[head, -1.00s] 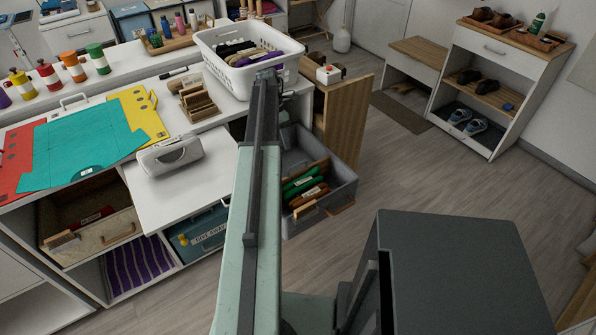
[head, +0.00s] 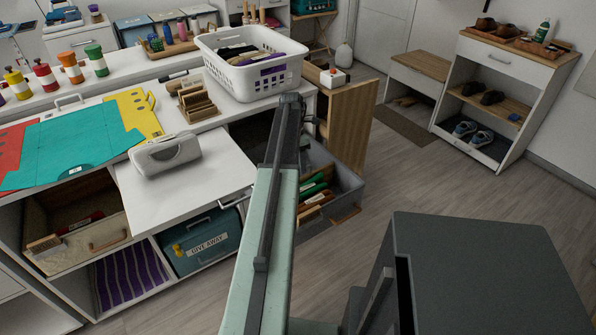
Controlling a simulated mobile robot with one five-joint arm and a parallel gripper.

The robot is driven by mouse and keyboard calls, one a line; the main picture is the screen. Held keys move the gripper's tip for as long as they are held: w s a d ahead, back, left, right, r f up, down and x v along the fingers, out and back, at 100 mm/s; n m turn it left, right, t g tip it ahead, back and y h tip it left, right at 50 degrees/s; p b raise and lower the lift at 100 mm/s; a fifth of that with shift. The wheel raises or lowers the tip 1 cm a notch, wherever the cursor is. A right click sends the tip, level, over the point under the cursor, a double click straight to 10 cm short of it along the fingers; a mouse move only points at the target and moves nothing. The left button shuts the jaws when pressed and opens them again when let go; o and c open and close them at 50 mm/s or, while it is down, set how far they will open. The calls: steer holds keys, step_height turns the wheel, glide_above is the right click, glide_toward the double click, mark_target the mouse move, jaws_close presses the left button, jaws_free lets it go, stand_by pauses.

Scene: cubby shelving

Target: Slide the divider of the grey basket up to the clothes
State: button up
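The grey basket (head: 347,205) stands pulled out of the shelving, below the counter's right end. Rolled green and red-brown clothes (head: 313,188) lie in it. A light wooden board (head: 318,167), which looks like the divider, stands behind them; my arm hides its left part, so I cannot tell the gap to the clothes. My arm reaches up from the bottom, and my gripper (head: 291,104) is at its far end, above and left of the basket in the picture. Its fingers are too small and dark to read. It does not appear to touch the divider.
A white laundry basket (head: 240,75) sits on the counter just behind my gripper. A wooden side panel (head: 350,125) stands behind the grey basket. A pulled-out white shelf (head: 190,185) holding a grey case (head: 165,154) is at left.

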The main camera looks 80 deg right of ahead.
steer(key=shift+r, duration=0.1)
steer(key=shift+c, duration=0.2)
jaws_close()
stand_by(1.1)
